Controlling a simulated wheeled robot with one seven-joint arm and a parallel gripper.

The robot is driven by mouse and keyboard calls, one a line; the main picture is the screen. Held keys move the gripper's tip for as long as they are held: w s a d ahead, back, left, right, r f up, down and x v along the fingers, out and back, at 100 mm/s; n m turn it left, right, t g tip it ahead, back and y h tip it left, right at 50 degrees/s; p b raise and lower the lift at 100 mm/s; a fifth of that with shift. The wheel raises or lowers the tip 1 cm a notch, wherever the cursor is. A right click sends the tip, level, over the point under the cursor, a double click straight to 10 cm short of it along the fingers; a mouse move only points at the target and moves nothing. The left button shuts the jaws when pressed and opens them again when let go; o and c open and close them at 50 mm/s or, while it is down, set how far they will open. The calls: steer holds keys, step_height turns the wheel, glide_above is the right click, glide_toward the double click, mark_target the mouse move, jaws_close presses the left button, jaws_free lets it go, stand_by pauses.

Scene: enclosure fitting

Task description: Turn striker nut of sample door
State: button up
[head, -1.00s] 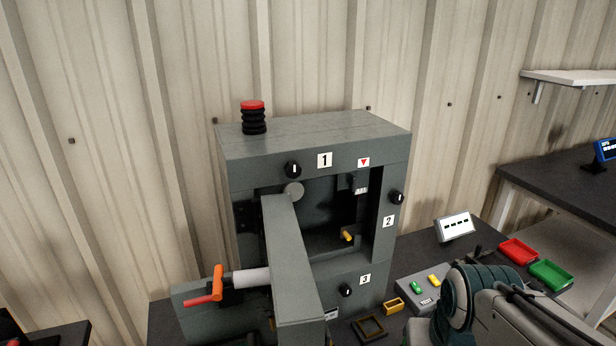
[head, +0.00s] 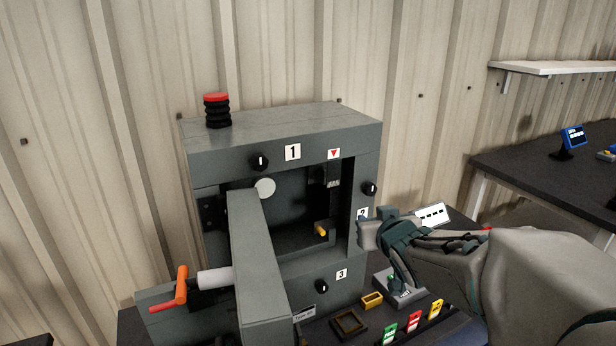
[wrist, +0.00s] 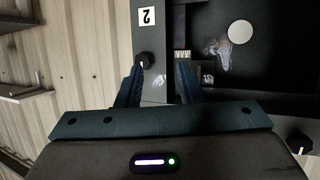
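The grey sample enclosure (head: 290,125) stands on a dark bench with its door (head: 258,260) swung out towards me. Black knobs with white marks sit by label 1 (head: 259,162), label 2 (head: 369,188) and label 3 (head: 322,286); which one is the striker nut is not marked. My gripper (head: 372,235) is at the right frame post, just below the label 2 knob, partly covering that label. In the wrist view my gripper (wrist: 158,82) has its fingers apart and empty, with the label 2 knob (wrist: 143,60) close to the left fingertip.
An orange handle (head: 181,285) sticks out left of the door. A yellow peg (head: 320,230) is inside the opening. A yellow tray (head: 372,299), a dark square frame (head: 348,323) and coloured tags (head: 412,322) lie on the bench. A white display (head: 432,215) stands behind my arm.

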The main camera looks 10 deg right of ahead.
mark_target(325, 174)
steer(key=w+a+r+n+t+y, duration=0.1)
steer(key=w+a+y, duration=0.1)
steer(key=w, duration=0.3)
steer(key=w+a+r+n+t+y, duration=0.1)
steer(key=w+a+y, duration=0.1)
steer(key=w, duration=0.3)
steer(key=w+a+r+n+t+y, duration=0.1)
steer(key=w+a+y, duration=0.1)
steer(key=w, duration=0.3)
steer(key=shift+w+a+r, duration=0.1)
steer(key=shift+w+a, duration=0.3)
steer(key=shift+a, duration=0.2)
jaws_close()
